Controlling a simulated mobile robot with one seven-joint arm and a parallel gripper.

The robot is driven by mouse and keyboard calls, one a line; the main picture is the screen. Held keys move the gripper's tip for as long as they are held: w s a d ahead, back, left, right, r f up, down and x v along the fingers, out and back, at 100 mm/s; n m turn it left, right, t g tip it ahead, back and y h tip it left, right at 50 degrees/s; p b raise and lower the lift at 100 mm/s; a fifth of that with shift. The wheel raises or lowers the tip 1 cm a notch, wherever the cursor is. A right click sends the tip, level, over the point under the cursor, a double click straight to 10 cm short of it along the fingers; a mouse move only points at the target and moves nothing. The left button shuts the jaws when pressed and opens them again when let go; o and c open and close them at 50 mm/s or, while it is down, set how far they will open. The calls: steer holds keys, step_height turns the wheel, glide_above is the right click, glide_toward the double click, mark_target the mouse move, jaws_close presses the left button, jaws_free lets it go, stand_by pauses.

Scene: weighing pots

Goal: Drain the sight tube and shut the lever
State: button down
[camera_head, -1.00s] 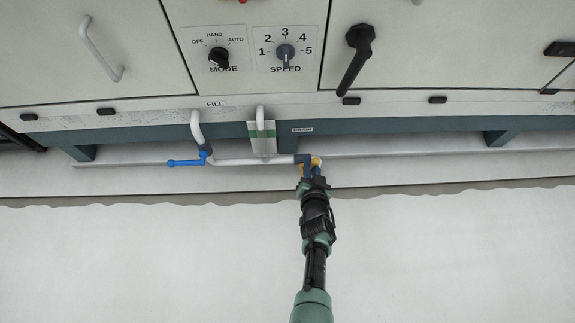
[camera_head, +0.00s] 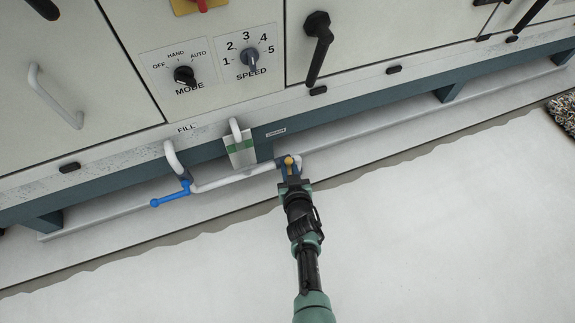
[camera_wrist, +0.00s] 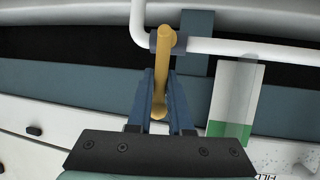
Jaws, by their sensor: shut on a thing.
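The yellow drain lever (camera_head: 290,162) sits at the right end of the white pipe, below the DRAIN label (camera_head: 276,133). In the wrist view the yellow lever (camera_wrist: 161,75) points across the pipe, from the dark valve body (camera_wrist: 154,41) down between my blue fingers. My gripper (camera_head: 291,174) is shut on this lever; its fingers also show in the wrist view (camera_wrist: 160,92). The sight tube (camera_head: 235,130) stands before a pale plate with a green band (camera_head: 240,147). The plate also shows in the wrist view (camera_wrist: 235,90). I cannot make out the liquid level.
A blue lever (camera_head: 170,199) hangs on the pipe at the left, under the FILL label (camera_head: 187,128). Above are the MODE knob (camera_head: 185,75), the SPEED knob (camera_head: 249,58) and a black handle (camera_head: 318,50). The pale floor in front is clear; a speckled mat (camera_head: 566,112) lies far right.

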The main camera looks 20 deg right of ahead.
steer(key=shift+w, duration=0.1)
steer(key=c, duration=0.8)
jaws_free()
steer(key=shift+c, duration=0.2)
steer(key=p+v, duration=0.9)
steer(key=v, duration=0.4)
